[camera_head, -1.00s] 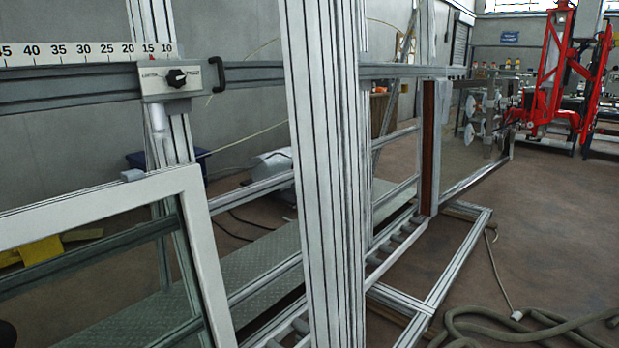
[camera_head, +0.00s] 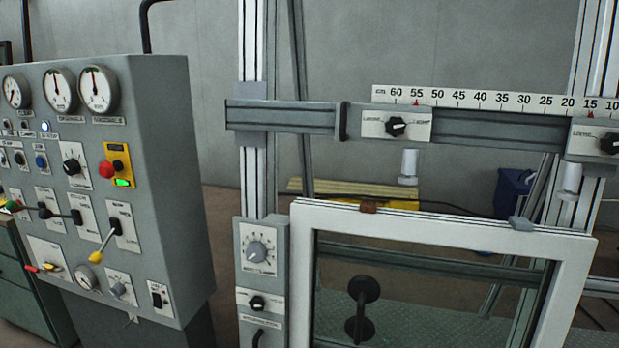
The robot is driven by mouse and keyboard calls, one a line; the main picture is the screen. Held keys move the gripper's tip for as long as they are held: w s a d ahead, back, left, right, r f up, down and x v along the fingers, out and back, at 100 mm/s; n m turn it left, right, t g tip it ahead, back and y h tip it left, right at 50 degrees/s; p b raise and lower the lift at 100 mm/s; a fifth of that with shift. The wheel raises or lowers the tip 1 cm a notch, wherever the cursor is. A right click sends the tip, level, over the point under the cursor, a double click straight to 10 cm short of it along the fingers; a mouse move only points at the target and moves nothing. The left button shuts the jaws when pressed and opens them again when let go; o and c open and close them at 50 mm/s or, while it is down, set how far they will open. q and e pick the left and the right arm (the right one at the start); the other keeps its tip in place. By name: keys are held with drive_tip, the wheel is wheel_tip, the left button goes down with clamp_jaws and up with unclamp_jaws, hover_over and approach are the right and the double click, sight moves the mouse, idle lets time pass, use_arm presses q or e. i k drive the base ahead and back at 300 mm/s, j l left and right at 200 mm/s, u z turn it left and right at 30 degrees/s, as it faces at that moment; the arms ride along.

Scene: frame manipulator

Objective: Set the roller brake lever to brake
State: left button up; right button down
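Neither gripper is in view. A grey control cabinet (camera_head: 160,150) stands at the left with several levers on its sloped face. One lever has a yellow knob (camera_head: 96,257) that points down and left. Another lever with a black end (camera_head: 60,213) lies nearly level, and a green-tipped lever (camera_head: 12,205) is at the left edge.
A white window frame (camera_head: 450,231) stands at the right, with a black double-disc handle (camera_head: 360,310) at its glass. A post box with a dial (camera_head: 257,252) stands between it and the cabinet. A rail with a centimetre scale (camera_head: 480,98) runs above.

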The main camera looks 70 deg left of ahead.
sight(44, 214)
drive_tip(key=u, duration=3.6)
drive_tip(key=i, duration=0.5)
drive_tip(key=i+j+z, duration=0.1)
drive_tip(key=i, duration=0.4)
drive_tip(key=i+j, duration=0.15)
drive_tip(key=i, duration=0.35)
drive_tip(key=l+z, duration=0.05)
